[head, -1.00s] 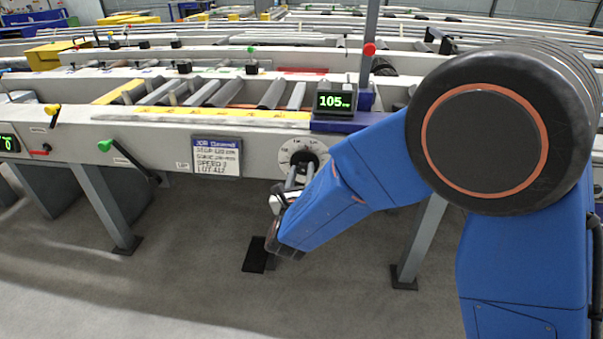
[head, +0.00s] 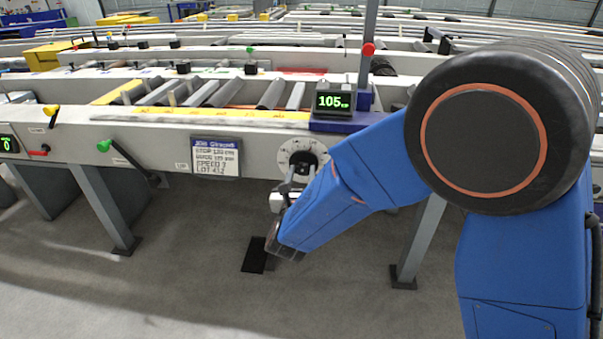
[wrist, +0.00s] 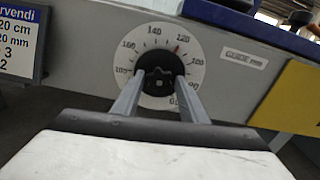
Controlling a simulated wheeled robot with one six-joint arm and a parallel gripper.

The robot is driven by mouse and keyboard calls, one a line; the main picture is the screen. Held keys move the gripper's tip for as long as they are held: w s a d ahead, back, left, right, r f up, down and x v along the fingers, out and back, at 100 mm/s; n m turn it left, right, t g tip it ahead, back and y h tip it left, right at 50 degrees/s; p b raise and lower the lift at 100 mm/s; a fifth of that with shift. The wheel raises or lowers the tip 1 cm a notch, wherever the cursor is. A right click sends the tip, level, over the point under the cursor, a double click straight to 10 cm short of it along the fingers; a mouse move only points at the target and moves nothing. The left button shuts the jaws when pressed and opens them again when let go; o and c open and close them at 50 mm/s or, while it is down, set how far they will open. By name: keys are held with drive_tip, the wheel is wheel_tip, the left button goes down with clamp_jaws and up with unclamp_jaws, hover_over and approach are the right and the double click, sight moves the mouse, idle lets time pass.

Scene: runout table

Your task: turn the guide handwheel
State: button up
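The guide handwheel is a black lobed knob (wrist: 158,79) at the centre of a round white dial with numbers and a red pointer mark. In the head view the dial (head: 293,147) sits on the front of the light grey rail. My gripper (wrist: 159,78) comes at it from below, one grey finger on each side of the knob. The fingertips appear to press on the knob with no clear gap. In the head view my gripper (head: 297,178) is partly hidden by my blue arm. The green display (head: 333,101) above reads 105.
A job card (head: 216,157) hangs left of the dial. A lever with a green knob (head: 104,146) sticks out farther left. A blue block carries the display. Table legs (head: 420,240) stand below.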

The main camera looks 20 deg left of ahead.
drive_tip(key=shift+o, duration=0.9)
drive_tip(key=shift+s, duration=0.2)
drive_tip(key=v, duration=1.7)
drive_tip(key=shift+d, duration=0.15)
drive_tip(key=shift+r, duration=0.1)
